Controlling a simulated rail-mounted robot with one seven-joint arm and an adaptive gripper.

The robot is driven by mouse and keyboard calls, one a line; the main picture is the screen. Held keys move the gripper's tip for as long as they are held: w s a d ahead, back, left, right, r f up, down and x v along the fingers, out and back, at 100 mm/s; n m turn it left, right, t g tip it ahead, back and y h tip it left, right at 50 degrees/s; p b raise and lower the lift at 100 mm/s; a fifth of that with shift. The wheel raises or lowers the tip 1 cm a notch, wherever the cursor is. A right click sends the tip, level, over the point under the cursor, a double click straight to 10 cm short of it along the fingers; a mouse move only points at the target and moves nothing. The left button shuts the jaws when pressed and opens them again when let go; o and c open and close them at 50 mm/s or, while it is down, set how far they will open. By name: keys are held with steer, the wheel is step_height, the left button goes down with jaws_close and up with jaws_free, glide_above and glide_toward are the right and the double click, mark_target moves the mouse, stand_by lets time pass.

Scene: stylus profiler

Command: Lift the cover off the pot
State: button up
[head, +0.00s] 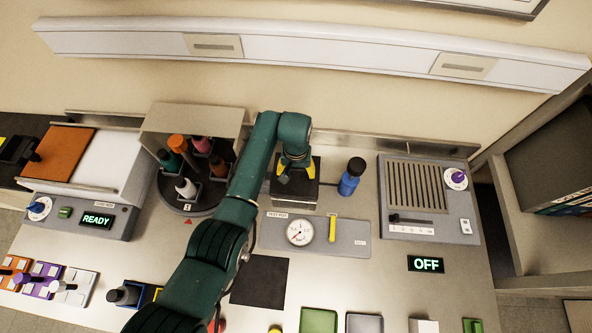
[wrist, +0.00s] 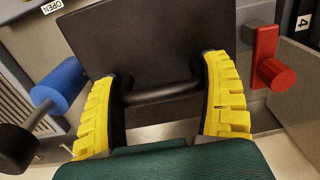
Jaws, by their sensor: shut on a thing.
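The pot (head: 293,204) is a grey box at the back middle of the bench in the head view. Its dark, flat cover (head: 309,189) lies under my gripper (head: 297,173). In the wrist view the cover (wrist: 140,45) is a dark square plate with a black bar handle (wrist: 160,91). My gripper's yellow fingers (wrist: 163,100) stand on both sides of this bar and are shut on it. I cannot tell whether there is a gap between cover and pot. The inside of the pot is hidden.
A carousel with several bottles (head: 188,200) is at the left. A gauge panel (head: 270,238) lies in front. A slotted unit (head: 416,187) is further right. A red part (wrist: 268,65) shows in the wrist view.

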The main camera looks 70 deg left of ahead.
mark_target(296, 169)
stand_by(0.4)
step_height(296, 169, up, 5)
steer(key=p, duration=0.5)
steer(key=shift+r, duration=0.1)
